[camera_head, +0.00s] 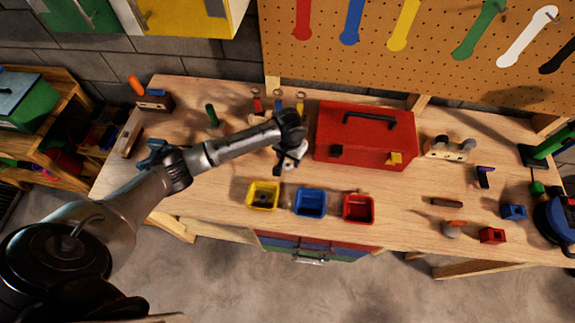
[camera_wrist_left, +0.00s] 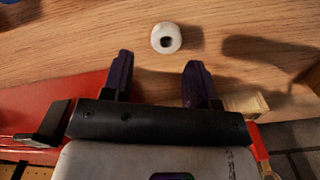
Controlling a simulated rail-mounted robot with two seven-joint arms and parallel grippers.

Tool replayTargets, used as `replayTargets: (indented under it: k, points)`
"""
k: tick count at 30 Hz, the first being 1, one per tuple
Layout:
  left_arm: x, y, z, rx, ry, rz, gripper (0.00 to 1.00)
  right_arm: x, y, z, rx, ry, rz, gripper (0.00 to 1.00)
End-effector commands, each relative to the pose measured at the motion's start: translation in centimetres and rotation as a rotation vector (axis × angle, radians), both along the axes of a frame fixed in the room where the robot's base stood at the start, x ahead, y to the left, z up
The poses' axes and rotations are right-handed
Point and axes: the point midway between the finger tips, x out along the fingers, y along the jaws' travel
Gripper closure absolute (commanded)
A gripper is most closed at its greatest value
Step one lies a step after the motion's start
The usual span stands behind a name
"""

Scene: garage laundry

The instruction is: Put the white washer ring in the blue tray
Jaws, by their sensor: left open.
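The white washer ring (camera_wrist_left: 166,38) lies flat on the wooden bench top in the left wrist view, its dark hole facing up. My left gripper (camera_wrist_left: 160,65) is open and empty, with the ring just beyond its two fingertips, roughly centred between them. In the head view the left gripper (camera_head: 284,168) is over the bench, left of the red toolbox; I cannot clearly tell the ring from the gripper there. The blue tray (camera_head: 310,214) stands near the front edge, between the yellow and red trays. My right gripper is not in view.
A red toolbox (camera_head: 366,136) stands close to the right of the left gripper. The yellow tray (camera_head: 263,206) holds a dark item, and the red tray (camera_head: 359,221) stands right of the blue one. Small screwdrivers (camera_head: 257,103) stand behind the gripper. Bench left of the yellow tray is clear.

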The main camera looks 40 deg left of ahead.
Motion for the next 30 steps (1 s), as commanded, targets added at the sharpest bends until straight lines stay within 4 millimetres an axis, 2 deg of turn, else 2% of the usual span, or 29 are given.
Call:
replayTargets:
  k: [4, 15, 25, 30]
  points:
    - [0.0, 0.0, -0.8, 0.0, 0.001, 0.0, 0.46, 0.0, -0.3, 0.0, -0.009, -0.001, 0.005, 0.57]
    - [0.0, 0.3, -5.0, 0.001, 0.001, 0.0, 0.46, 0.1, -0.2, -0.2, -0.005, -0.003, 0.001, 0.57]
    - [0.0, 0.3, -5.4, 0.0, -0.001, -0.001, 0.46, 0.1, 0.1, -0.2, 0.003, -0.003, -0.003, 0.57]
    - [0.0, 0.3, -5.3, 0.0, -0.001, 0.0, 0.62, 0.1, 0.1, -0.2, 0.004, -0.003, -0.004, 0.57]
